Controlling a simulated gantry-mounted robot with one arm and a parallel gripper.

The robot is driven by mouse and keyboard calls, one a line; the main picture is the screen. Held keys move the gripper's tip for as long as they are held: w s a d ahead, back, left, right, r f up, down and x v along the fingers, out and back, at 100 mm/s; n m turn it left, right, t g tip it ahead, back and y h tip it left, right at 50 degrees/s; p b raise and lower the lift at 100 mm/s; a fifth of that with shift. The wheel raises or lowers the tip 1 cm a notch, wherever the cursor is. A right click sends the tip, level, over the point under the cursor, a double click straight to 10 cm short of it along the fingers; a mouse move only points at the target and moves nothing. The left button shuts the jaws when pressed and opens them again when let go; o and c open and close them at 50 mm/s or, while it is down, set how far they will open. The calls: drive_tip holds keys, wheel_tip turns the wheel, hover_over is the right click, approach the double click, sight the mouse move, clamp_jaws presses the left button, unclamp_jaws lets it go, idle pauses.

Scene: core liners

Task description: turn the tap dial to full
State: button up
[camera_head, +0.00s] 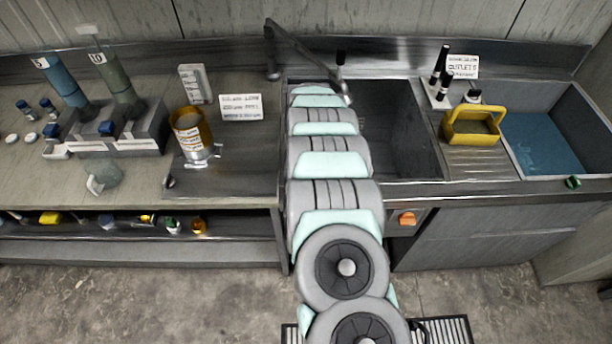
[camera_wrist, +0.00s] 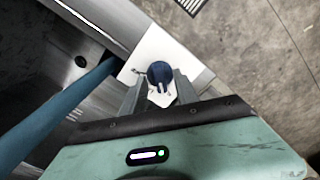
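In the wrist view a round dark blue dial (camera_wrist: 159,72) with light marks at its lower edge sits on a white plate (camera_wrist: 150,47). My gripper (camera_wrist: 160,84) is open, with its two fingers apart on either side of the dial. I cannot tell whether the fingers touch it. In the head view my arm covers my gripper and this dial. An orange knob (camera_head: 407,219) on the cabinet front and a green knob (camera_head: 573,183) at the right sink edge are in plain sight.
A deep sink (camera_head: 398,125) lies beside my arm, with a dark metal spout (camera_head: 298,48) behind. A yellow caddy (camera_head: 472,127) and black bottles stand to the right. A blue tube (camera_wrist: 55,110) crosses the wrist view.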

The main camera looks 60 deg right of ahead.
drive_tip(key=shift+r, duration=0.15)
wheel_tip(320, 180, up, 11)
drive_tip(key=p, duration=0.3)
drive_tip(key=shift+f, duration=0.2)
idle(0.5)
